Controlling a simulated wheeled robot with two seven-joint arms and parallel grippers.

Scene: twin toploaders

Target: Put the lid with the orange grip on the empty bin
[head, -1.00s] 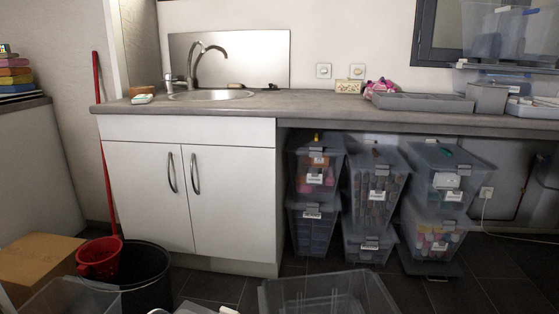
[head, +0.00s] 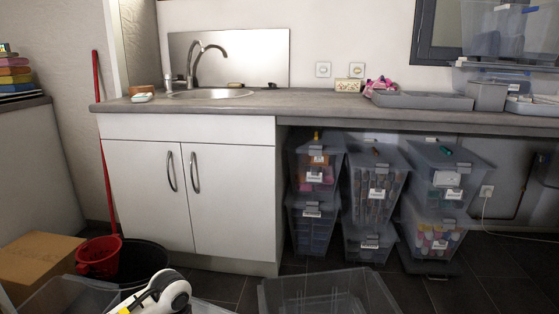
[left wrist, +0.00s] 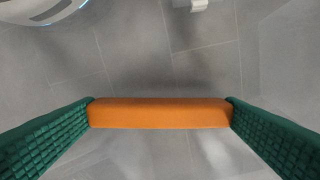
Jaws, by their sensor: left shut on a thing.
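My left gripper (left wrist: 160,103) is shut on the orange grip (left wrist: 160,119) of a lid, with its green textured fingers at the two ends of the bar. The lid's panel is hard to tell apart from the grey tiles in the left wrist view, and the grip is not visible in the head view. In the head view a clear bin (head: 325,294) stands on the floor at the bottom centre, open on top, with nothing visible in it. Another clear bin (head: 65,298) is cut off at the bottom left; its contents cannot be told. My right gripper is not in view.
Filled, lidded bins (head: 375,195) stand stacked under the counter (head: 330,105). A black bucket (head: 145,262), a red dustpan (head: 98,257) and a cardboard box (head: 38,262) are at the left. Dark floor shows between the two clear bins and the white cabinet (head: 190,200).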

